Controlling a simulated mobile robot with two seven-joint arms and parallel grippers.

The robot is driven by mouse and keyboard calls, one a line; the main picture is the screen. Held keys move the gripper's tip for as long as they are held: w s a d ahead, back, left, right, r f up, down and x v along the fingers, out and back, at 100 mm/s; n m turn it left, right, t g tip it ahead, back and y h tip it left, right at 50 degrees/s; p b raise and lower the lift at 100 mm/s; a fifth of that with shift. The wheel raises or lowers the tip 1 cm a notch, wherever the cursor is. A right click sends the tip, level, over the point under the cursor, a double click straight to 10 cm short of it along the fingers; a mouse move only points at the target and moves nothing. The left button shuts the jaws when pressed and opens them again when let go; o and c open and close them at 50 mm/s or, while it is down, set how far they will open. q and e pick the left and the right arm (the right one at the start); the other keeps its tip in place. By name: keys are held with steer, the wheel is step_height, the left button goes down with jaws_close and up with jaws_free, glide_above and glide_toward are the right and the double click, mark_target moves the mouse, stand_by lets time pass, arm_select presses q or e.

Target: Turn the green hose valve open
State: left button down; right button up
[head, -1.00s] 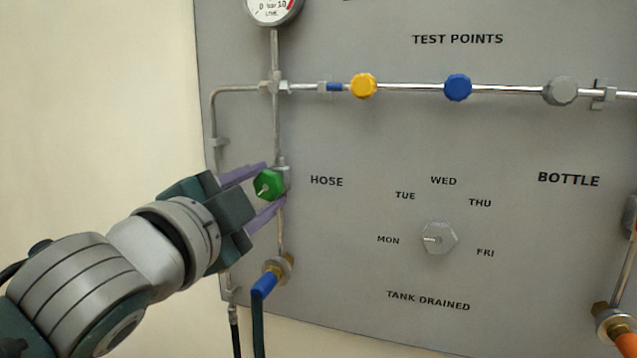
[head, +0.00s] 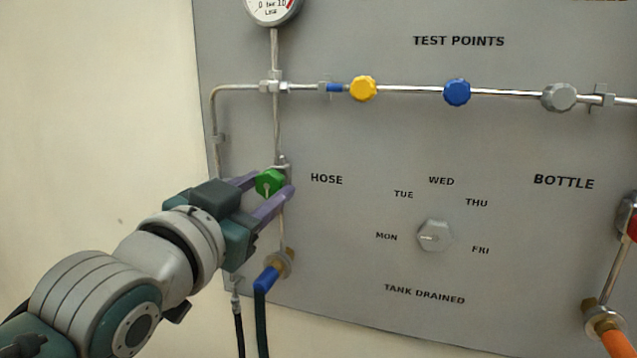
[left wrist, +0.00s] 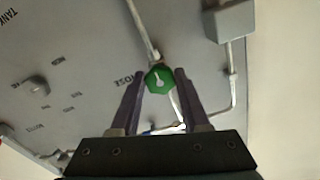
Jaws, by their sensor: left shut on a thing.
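The green hose valve (head: 269,182) is a faceted knob with a pale pointer line, on the vertical pipe left of the word HOSE. In the head view its pointer points about straight down. My left gripper (head: 271,186) has its purple fingers on both sides of the knob and is shut on it. In the left wrist view the green valve (left wrist: 158,80) shows between the fingertips of the left gripper (left wrist: 160,78). My right gripper is in neither view.
A gauge (head: 272,8) is above on the same pipe. Below the valve, a blue hose fitting (head: 267,279) sits close to my gripper. Yellow (head: 362,88), blue (head: 457,92) and grey (head: 559,97) knobs line the upper pipe. A grey day dial (head: 433,235) is to the right.

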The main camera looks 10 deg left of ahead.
arm_select(q)
steer(key=shift+n, duration=0.3)
steer(key=shift+c, duration=1.9)
jaws_free()
steer(key=s+a, duration=0.1)
steer(key=s, duration=0.9)
steer(key=shift+b, duration=0.35)
steer(key=shift+a+f, duration=0.1)
steer(key=shift+a, duration=0.05)
steer(key=s+a+f+n+g+y, duration=0.1)
steer(key=s+f+g, duration=0.6)
steer(key=s, duration=0.4)
steer(key=s+a+f+n+g+y, duration=0.1)
steer(key=s+f+g, duration=0.65)
steer(key=s, duration=0.35)
step_height(320, 180, up, 36)
steer(key=p, duration=3.6)
steer(key=shift+w+f, duration=0.2)
steer(key=shift+w, duration=0.05)
